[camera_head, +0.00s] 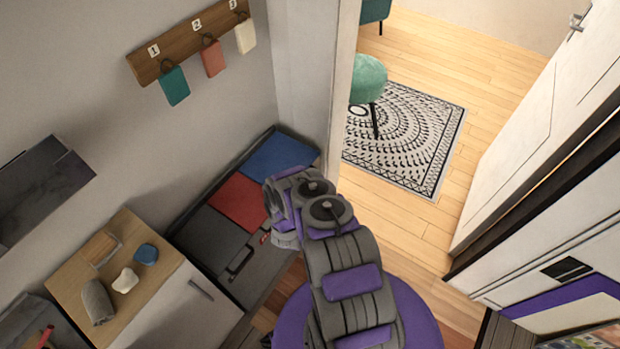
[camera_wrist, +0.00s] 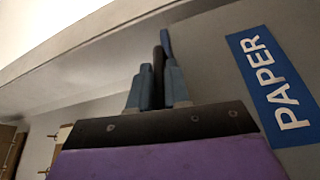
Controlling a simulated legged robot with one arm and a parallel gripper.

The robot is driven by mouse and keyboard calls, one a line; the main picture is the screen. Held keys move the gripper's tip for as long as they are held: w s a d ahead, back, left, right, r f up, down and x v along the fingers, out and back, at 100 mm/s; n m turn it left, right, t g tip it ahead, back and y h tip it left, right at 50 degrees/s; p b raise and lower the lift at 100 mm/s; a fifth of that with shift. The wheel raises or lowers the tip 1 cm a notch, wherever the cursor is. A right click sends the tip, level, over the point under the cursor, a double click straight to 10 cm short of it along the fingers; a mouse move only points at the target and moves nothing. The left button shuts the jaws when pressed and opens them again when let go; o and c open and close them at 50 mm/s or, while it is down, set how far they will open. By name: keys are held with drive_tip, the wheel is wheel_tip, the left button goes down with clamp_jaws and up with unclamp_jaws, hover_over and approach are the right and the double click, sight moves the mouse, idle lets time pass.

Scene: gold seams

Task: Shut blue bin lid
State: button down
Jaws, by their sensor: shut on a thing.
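The blue bin lid (camera_head: 282,158) is the far one in a row of bins along the wall. It looks flat and roughly level with the red lid beside it. In the wrist view, a grey bin front carries a blue PAPER label (camera_wrist: 272,85) to the right of my fingers. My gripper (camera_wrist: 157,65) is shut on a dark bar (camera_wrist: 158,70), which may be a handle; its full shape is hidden. In the head view my arm reaches to the bins' right side and hides the gripper's tips.
The red lid (camera_head: 238,201) and a dark lid (camera_head: 210,240) lie nearer. A wooden-topped cabinet (camera_head: 140,300) stands at the lower left. A door frame (camera_head: 340,90) rises just beyond the blue lid. Open wooden floor (camera_head: 410,225) lies to the right, with a patterned rug (camera_head: 410,140) beyond.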

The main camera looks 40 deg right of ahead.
drive_tip(key=shift+s+a+f, duration=0.15)
drive_tip(key=shift+f, duration=0.25)
drive_tip(key=c, duration=1.4)
unclamp_jaws()
drive_tip(key=shift+f, duration=0.1)
drive_tip(key=shift+c, duration=0.2)
drive_tip(key=shift+r, duration=0.2)
wheel_tip(320, 180, up, 4)
drive_tip(key=shift+p, duration=1)
drive_tip(key=s+a+b, duration=0.1)
drive_tip(key=s+a, duration=0.6)
drive_tip(key=s, duration=0.7)
drive_tip(key=shift+a+r+b, duration=0.2)
drive_tip(key=shift+r+b, duration=0.15)
drive_tip(key=shift+r, duration=0.1)
